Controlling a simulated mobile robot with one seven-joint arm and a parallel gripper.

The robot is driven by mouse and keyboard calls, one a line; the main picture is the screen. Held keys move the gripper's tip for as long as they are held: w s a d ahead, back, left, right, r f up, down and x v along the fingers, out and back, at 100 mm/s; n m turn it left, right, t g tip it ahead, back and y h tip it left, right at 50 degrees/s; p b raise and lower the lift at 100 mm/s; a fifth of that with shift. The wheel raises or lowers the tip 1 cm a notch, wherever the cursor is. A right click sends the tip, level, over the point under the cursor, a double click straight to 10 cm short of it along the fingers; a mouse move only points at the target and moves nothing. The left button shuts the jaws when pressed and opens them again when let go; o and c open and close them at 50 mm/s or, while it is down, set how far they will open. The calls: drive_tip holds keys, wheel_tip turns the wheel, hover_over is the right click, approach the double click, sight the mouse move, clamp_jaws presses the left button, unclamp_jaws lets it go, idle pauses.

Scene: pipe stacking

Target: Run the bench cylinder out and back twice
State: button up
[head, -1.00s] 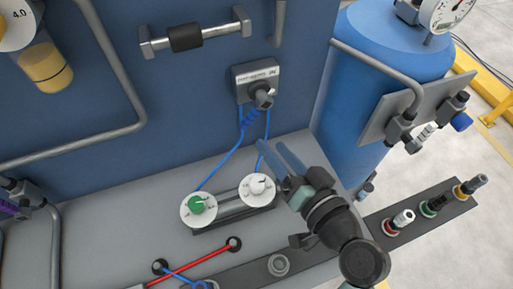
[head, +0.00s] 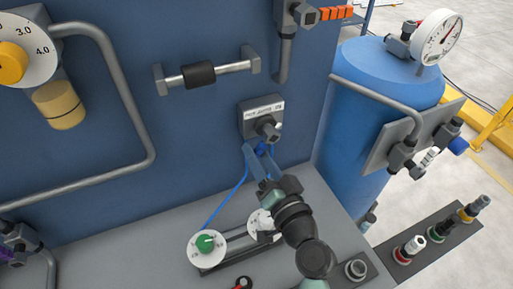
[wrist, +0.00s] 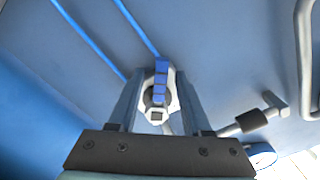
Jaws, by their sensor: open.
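A grey valve block (head: 261,116) with a label plate and a dark knob is on the blue wall panel. Its segmented blue lever (wrist: 160,82) shows in the wrist view between my fingers. My gripper (head: 253,158) is open just below the valve block, with a finger on each side of the lever; contact cannot be told. On the bench, a rail unit (head: 237,250) carries a dial with a green knob (head: 206,243) and a white dial (head: 262,222) partly hidden by my gripper. Two blue tubes run from the valve block to these dials.
A rod with a black sleeve (head: 199,75) is bracketed on the wall, left of the valve block. A grey pipe (head: 125,95) and gauge (head: 20,50) are further left. A blue tank (head: 370,110) stands right. Several fittings sit on a dark strip (head: 440,240).

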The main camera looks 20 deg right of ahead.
drive_tip(key=shift+w+a, duration=0.1)
drive_tip(key=shift+w, duration=0.6)
clamp_jaws()
idle(1.0)
